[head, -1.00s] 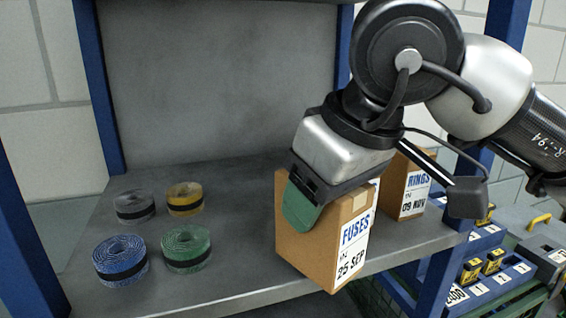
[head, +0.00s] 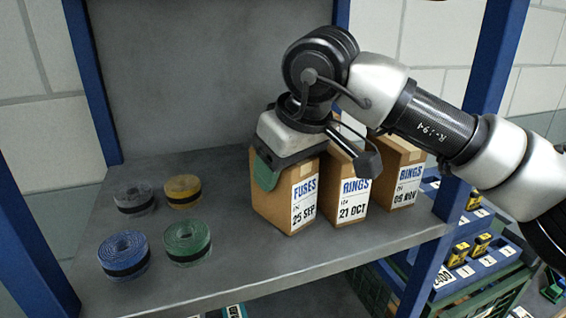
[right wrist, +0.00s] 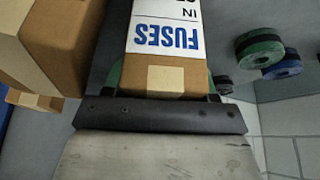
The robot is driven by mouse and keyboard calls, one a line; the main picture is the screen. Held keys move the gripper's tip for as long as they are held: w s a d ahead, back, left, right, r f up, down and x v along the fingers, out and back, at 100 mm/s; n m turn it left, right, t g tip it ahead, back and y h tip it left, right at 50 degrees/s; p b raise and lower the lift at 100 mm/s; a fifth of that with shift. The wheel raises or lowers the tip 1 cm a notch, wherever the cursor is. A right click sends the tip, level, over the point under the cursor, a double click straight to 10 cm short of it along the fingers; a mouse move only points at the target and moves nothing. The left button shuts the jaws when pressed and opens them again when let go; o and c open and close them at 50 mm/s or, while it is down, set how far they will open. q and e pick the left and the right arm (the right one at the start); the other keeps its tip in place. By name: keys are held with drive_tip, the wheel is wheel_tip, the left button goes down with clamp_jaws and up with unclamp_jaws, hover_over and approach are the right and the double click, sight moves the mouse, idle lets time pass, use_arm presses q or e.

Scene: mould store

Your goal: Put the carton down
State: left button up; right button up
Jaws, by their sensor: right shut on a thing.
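The carton labelled FUSES 25 SEP (head: 272,210) is upright at the front of the grey shelf (head: 215,268). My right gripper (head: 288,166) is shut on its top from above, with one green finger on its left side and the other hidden. In the right wrist view the carton's top and label (right wrist: 165,78) lie between the two fingers. Its base appears level with the cartons beside it, but I cannot tell whether it touches the shelf. My left gripper is not in view.
The RINGS 21 OCT carton (head: 331,205) is close on its right, then the RINGS 09 NOV carton (head: 403,190). Grey (head: 134,199), yellow (head: 184,191), blue (head: 124,257) and green (head: 188,243) rolls lie left. A blue post (head: 447,235) stands right.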

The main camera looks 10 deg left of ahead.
drive_tip(key=shift+f, duration=0.15)
drive_tip(key=o, duration=1.1)
drive_tip(key=shift+a, duration=0.1)
drive_tip(key=b+v, duration=0.1)
drive_tip(key=v, duration=0.7)
drive_tip(key=shift+f, duration=0.1)
